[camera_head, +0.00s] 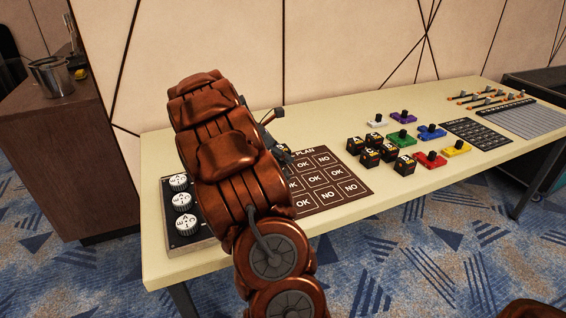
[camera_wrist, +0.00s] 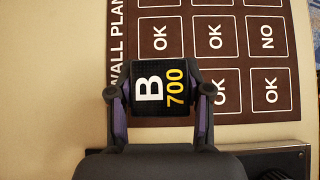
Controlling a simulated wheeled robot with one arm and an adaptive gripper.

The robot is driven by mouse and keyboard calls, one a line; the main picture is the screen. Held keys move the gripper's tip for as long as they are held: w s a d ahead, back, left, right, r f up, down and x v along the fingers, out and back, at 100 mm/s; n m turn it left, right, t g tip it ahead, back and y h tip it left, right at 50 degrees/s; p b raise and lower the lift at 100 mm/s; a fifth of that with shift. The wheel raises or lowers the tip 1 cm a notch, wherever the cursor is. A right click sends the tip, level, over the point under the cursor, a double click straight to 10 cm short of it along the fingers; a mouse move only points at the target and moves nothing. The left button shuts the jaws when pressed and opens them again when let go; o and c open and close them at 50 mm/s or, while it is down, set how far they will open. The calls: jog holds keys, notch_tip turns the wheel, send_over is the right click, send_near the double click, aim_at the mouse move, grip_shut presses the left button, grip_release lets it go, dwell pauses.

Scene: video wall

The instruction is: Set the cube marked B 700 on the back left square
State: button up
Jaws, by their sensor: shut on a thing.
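The black cube marked B 700 (camera_wrist: 160,88), with white and yellow lettering, is between the fingers of my gripper (camera_wrist: 161,93) in the wrist view. My gripper is shut on it, one finger on each side. The dark brown wall plan board (camera_wrist: 187,48) lies under it, with squares marked OK and NO. The cube covers the back left square in the wrist view. I cannot tell if it touches the board.
Several black cubes (camera_head: 404,166) stand right of the board. Coloured blocks with black knobs (camera_head: 430,159), a dark grid card (camera_head: 475,133) and a grey panel (camera_head: 530,122) lie further right. A panel with white dials (camera_head: 184,222) is at the table's left end.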

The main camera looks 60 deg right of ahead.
aim_at(283, 163)
jog(key=shift+f, duration=1.6)
jog(key=shift+f, duration=0.15)
jog(key=o, duration=1.2)
